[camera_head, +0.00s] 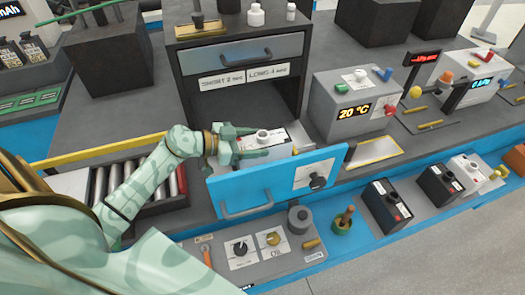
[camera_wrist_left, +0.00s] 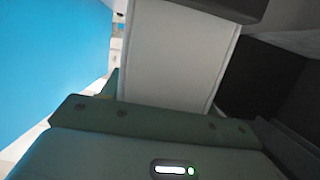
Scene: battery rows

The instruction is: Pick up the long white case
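A long white case (camera_head: 274,136) with a round terminal on top stands in front of the dark cabinet's opening, behind the blue door panel. My left gripper (camera_head: 250,143) is at this case, with its fingers along two sides of it. In the left wrist view the case's pale side (camera_wrist_left: 178,55) fills the middle, close in front of the gripper's green body. A dark edge shows at its top. Whether the fingers press on the case or stand slightly apart cannot be told. My right gripper does not show.
The blue door panel (camera_head: 235,187) with a handle stands close in front of the gripper. The dark cabinet (camera_head: 185,75) is labelled "SHORT 2 mins" and "LONG 4 mins". A grey "20 °C" unit (camera_head: 335,118) stands right of it. Dark batteries (camera_head: 385,205) and a white one (camera_head: 467,171) line the blue front shelf.

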